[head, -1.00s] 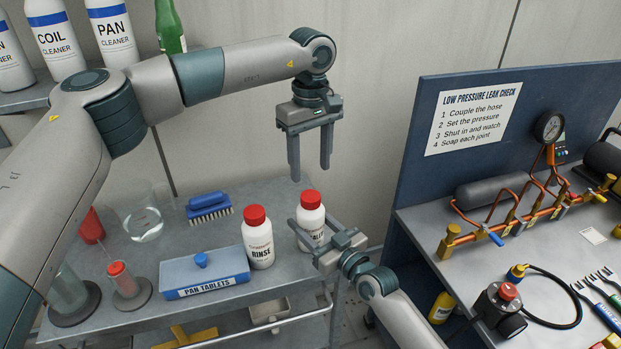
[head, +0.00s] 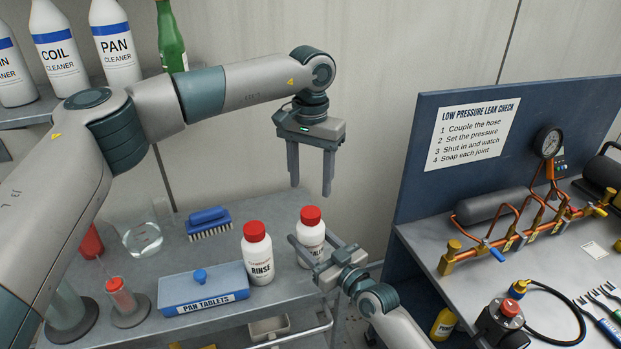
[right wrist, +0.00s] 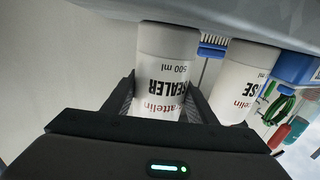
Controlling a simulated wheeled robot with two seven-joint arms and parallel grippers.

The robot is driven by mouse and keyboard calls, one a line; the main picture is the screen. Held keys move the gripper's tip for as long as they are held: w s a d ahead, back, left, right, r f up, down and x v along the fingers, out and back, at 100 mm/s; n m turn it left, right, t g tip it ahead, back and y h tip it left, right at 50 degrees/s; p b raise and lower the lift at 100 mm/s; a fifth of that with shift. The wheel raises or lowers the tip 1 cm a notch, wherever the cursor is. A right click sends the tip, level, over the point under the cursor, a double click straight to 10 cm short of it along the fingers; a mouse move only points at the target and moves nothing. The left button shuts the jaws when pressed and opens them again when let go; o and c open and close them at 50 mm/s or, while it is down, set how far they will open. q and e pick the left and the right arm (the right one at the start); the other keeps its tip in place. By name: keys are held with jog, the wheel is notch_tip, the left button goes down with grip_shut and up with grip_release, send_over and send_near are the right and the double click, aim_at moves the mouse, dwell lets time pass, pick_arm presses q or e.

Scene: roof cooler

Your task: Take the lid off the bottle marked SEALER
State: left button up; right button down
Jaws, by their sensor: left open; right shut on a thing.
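The SEALER bottle (head: 311,238) is white with a red lid (head: 311,215) and stands upright on the grey cart. My right gripper (head: 318,246) is shut around its body from the right. The right wrist view shows the word SEALER on the bottle (right wrist: 164,80) between the fingers. My left gripper (head: 311,184) is open and empty, pointing down above the red lid, with a gap between its fingertips and the lid. The lid is on the bottle.
The RINSE bottle (head: 258,258), also red-lidded, stands close left of SEALER. A blue PAN TABLETS box (head: 203,290), a brush (head: 208,222) and glassware share the cart. The bench (head: 420,250) with a leak-check panel (head: 410,165) is at the right.

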aim_at(310, 212)
pick_arm(q)
jog(key=shift+f, duration=0.1)
dwell(0.3)
jog(key=shift+f, duration=3.9)
jog(key=shift+c, duration=0.5)
jog(key=c, duration=1)
jog(key=shift+o, duration=0.2)
